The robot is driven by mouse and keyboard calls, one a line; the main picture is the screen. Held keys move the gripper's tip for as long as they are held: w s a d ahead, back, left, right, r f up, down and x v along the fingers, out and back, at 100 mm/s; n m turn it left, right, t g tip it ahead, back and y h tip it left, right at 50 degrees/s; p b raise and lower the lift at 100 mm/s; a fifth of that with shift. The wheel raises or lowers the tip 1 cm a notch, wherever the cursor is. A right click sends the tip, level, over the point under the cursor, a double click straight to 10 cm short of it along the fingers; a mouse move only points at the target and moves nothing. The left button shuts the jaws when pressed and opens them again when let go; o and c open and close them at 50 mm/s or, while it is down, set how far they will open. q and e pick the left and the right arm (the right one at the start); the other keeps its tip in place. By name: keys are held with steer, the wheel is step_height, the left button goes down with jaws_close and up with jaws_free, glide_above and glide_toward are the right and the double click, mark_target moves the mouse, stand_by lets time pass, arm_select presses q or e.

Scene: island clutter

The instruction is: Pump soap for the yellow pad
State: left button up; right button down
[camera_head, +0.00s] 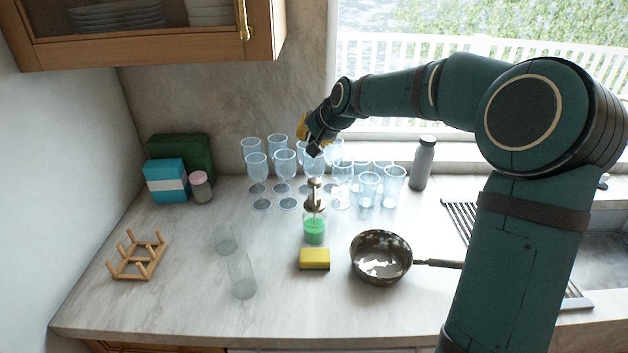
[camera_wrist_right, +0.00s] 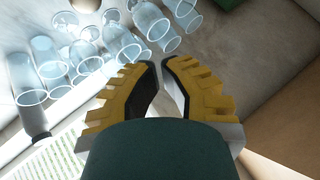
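The soap dispenser (camera_head: 314,231) stands upright on the counter, a clear bottle with green liquid and a brown pump head (camera_head: 314,201) on top. The yellow pad (camera_head: 314,258) lies flat just in front of it, a sponge with a dark underside. My right gripper (camera_head: 307,134) is above and behind the dispenser, over the glasses, apart from the pump. In the right wrist view its two yellow-and-black fingers (camera_wrist_right: 161,64) are apart with a narrow gap and nothing between them. My left gripper is out of view.
A dark pan (camera_head: 359,268) sits right of the pad, and a grey bottle (camera_head: 423,165) stands farther back. Two clear tumblers (camera_head: 241,275) and a wooden rack (camera_head: 137,268) are left. The front counter is clear.

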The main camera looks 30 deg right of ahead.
mark_target(310, 180)
step_height(310, 180, down, 8)
steer(key=b, duration=0.6)
steer(key=shift+w+f, duration=0.1)
steer(key=shift+w, duration=0.05)
steer(key=shift+f, duration=0.3)
stand_by(0.9)
steer(key=shift+f+b, duration=0.45)
steer(key=shift+b, duration=0.15)
steer(key=shift+f+b, duration=0.8)
steer(key=shift+f, duration=0.25)
stand_by(0.9)
steer(key=shift+r, duration=0.1)
steer(key=shift+r+p, duration=1.05)
steer(key=shift+r, duration=0.35)
